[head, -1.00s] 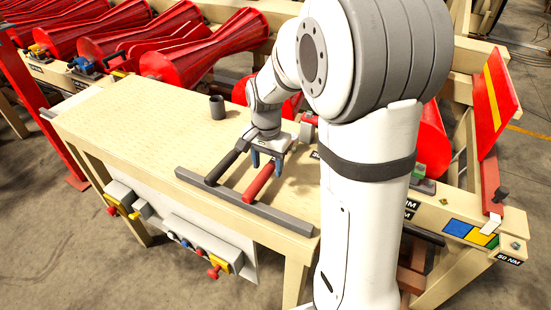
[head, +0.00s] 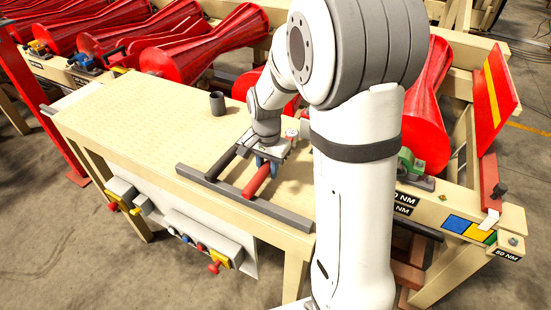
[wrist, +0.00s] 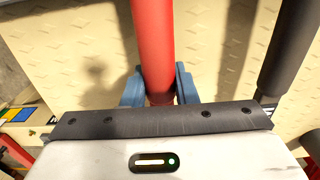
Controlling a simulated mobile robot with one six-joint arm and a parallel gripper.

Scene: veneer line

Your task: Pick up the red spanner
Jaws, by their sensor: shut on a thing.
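The red spanner (head: 257,181) is a thick red bar at the front right of the wooden table. My gripper (head: 266,165) is shut on it, with a blue finger on each side. In the wrist view the red bar (wrist: 154,45) runs up from between the blue fingers of my gripper (wrist: 160,92). In the head view its near end shows over the grey rail (head: 210,181); whether it touches the rail I cannot tell. Its far part is largely hidden behind my gripper and arm.
A black-handled spanner (head: 222,163) lies left of the red one, and to its right in the wrist view (wrist: 292,50). A dark cup (head: 218,104) stands farther back. The table's left part (head: 130,115) is clear. Red rollers (head: 205,50) line the back.

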